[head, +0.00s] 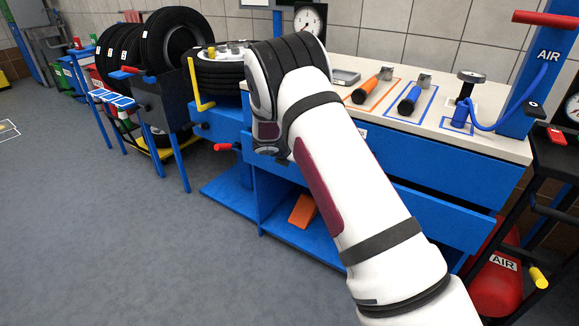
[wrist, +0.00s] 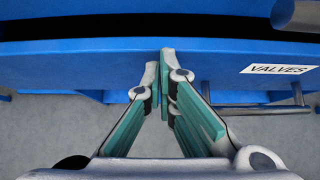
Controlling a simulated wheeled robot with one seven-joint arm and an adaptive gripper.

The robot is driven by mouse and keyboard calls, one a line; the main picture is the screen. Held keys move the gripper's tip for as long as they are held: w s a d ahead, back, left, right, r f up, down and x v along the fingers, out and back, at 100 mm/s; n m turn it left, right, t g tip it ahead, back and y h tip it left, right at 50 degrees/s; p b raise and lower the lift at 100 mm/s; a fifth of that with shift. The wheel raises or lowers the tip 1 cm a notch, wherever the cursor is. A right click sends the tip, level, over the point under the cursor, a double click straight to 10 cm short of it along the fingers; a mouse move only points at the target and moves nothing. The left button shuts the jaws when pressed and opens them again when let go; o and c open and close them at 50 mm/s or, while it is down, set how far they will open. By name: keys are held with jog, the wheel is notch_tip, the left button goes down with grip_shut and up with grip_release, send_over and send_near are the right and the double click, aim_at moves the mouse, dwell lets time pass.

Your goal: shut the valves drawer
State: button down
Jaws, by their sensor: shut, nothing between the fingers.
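The valves drawer (wrist: 85,62) is blue, with a white "VALVES" label (wrist: 280,69) and a grey bar handle (wrist: 255,109) at the right of the wrist view. A dark gap shows between its top edge and the blue front above, so it stands somewhat out. My gripper (wrist: 163,60) is shut and empty, its fingertips at the drawer front left of the label; I cannot tell whether they touch. In the head view the lower blue drawer front (head: 440,212) shows right of my arm, which hides the rest and the gripper.
A red air tank (head: 497,280) stands at the lower right. Tyres (head: 172,40) stand at the left. The grey floor (head: 120,240) at left is clear.

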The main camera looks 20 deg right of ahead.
jog(key=shift+w+d, duration=0.45)
jog(key=shift+d, duration=0.2)
jog(key=shift+w+d, duration=0.45)
jog(key=shift+d, duration=0.15)
